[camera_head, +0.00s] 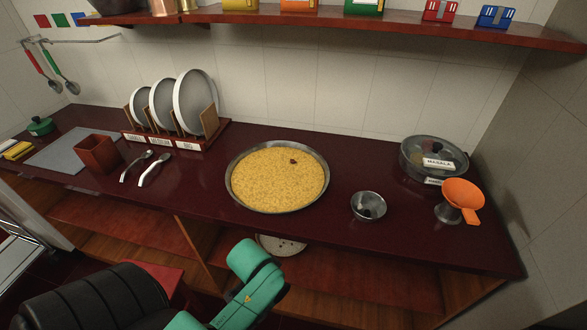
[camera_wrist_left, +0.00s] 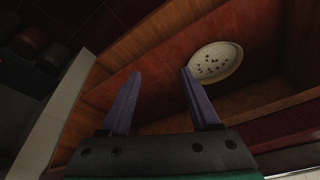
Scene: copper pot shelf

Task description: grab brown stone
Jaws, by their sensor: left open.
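A small dark brown stone (camera_head: 293,161) lies on the yellow grain (camera_head: 275,182) in a wide round metal pan (camera_head: 234,198) in the middle of the counter. My left gripper (camera_wrist_left: 160,73) shows in the left wrist view, with its two purple fingers apart and nothing between them. It faces the wooden shelf space under the counter, away from the stone. In the head view a green part of my arm (camera_head: 255,285) shows in front of the counter; its fingers are not visible there. The stone is not in the wrist view.
A small metal bowl (camera_head: 369,205) with something dark inside, an orange funnel (camera_head: 463,195) and a lidded pot (camera_head: 425,158) stand right of the pan. A plate rack (camera_head: 200,135) and spoons (camera_head: 154,169) are left. A pale spotted plate (camera_wrist_left: 216,62) is under the counter.

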